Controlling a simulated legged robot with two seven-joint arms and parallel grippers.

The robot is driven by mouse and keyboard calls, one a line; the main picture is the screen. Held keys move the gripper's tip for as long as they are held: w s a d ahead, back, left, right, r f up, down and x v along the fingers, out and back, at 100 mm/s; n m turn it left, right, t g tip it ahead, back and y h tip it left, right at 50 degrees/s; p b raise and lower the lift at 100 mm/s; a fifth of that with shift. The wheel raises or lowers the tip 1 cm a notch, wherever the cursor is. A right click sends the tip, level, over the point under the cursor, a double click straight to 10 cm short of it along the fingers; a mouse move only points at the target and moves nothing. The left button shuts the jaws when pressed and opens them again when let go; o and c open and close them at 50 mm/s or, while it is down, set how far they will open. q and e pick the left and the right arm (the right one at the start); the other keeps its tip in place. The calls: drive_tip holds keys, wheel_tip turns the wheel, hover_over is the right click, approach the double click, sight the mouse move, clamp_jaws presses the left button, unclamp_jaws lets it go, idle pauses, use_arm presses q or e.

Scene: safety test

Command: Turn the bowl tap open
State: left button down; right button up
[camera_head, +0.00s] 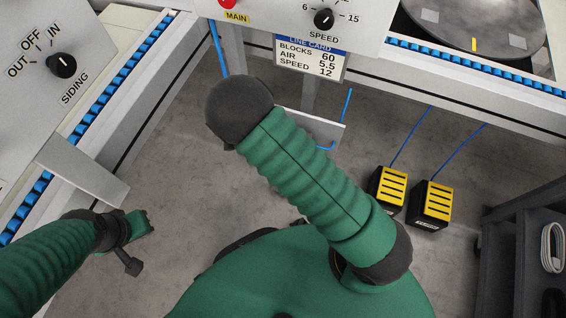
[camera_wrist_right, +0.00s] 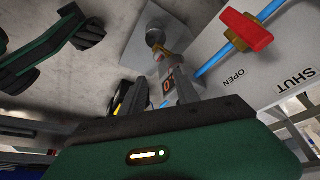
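A tap with a red handle (camera_wrist_right: 246,30) and a brass body sits on a blue pipe (camera_wrist_right: 212,62) at the upper right of the right wrist view. Its handle lies across the pipe. The white panel (camera_wrist_right: 285,70) beside it reads OPEN and SHUT. My right gripper (camera_wrist_right: 160,72) has its two fingers apart, with no tap between them; the tap is to their right. In the head view the right gripper is hidden behind my forearm. My left gripper (camera_head: 132,240) hangs low at the left, away from the tap; its fingertips are unclear.
A siding dial panel (camera_head: 62,65) is at the left, a speed panel (camera_head: 325,18) at the top. A round bowl (camera_head: 475,25) is at the top right. Two black-and-yellow boxes (camera_head: 430,205) stand on the floor beside a dark shelf (camera_head: 520,235). Blue-lined rails border the floor.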

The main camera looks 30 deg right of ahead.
drive_tip(key=b+x, duration=0.7)
drive_tip(key=x, duration=0.8)
drive_tip(key=shift+a+b, duration=0.1)
drive_tip(key=shift+b, duration=0.2)
drive_tip(key=shift+f, duration=0.3)
drive_tip(key=shift+d, duration=0.2)
drive_tip(key=shift+c, duration=0.5)
clamp_jaws()
